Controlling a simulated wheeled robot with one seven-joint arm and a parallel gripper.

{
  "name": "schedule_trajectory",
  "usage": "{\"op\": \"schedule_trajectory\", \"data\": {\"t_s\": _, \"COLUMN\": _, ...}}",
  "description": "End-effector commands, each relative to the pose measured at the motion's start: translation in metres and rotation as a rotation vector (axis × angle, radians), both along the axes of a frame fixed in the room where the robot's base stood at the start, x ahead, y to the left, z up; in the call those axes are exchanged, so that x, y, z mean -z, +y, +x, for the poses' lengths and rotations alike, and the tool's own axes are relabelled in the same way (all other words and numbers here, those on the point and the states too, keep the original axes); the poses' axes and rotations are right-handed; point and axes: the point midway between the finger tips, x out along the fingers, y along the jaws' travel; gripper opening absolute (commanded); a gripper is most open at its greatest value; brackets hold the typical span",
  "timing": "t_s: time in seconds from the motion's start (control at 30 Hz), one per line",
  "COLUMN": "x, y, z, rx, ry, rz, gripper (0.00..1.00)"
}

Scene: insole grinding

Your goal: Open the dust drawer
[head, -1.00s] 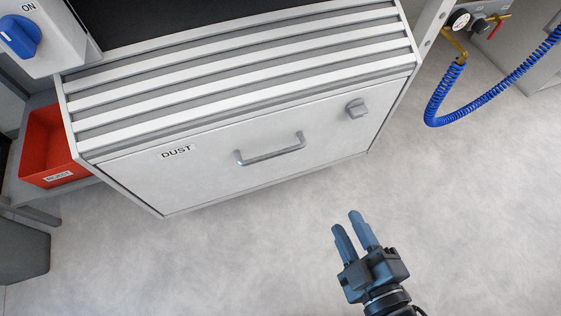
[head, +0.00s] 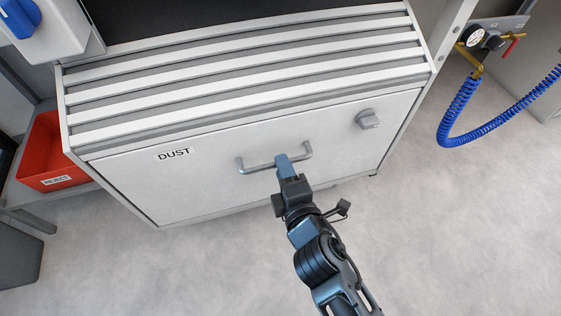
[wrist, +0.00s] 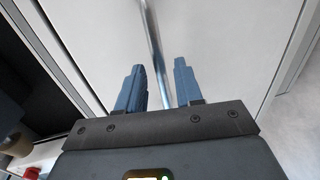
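The dust drawer (head: 220,190) has a pale front with a DUST label (head: 174,153) and is shut. Its grey bar handle (head: 258,168) sits in the middle of the front. My gripper (head: 282,158) is at the handle, and its blue fingers overlap the bar in the head view. In the wrist view, the handle bar (wrist: 152,35) runs between the two fingers (wrist: 159,65). The fingers stand apart with a gap on both sides of the bar. A grey knob (head: 368,119) is at the upper right of the drawer front.
A slatted grille (head: 250,85) lies above the drawer. A red REJECT bin (head: 50,150) stands on the left. A blue coiled hose (head: 455,120) hangs from a gauge (head: 473,36) on the right. The floor (head: 190,265) in front is clear.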

Motion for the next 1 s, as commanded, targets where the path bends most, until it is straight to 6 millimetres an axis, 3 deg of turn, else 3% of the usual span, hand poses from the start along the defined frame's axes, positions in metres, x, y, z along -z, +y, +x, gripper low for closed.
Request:
{"op": "schedule_trajectory", "data": {"t_s": 0.2, "x": 0.005, "y": 0.007, "z": 0.022, "rx": -0.001, "ry": 0.0, "rz": 0.001, "gripper": 0.35}}
{"op": "schedule_trajectory", "data": {"t_s": 0.57, "x": 0.006, "y": 0.008, "z": 0.027, "rx": -0.001, "ry": 0.001, "rz": 0.002, "gripper": 0.35}}
{"op": "schedule_trajectory", "data": {"t_s": 0.93, "x": 0.006, "y": 0.008, "z": 0.027, "rx": 0.0, "ry": 0.002, "rz": 0.002, "gripper": 0.01}}
{"op": "schedule_trajectory", "data": {"t_s": 1.0, "x": 0.006, "y": 0.008, "z": 0.027, "rx": 0.0, "ry": 0.002, "rz": 0.002, "gripper": 0.0}}
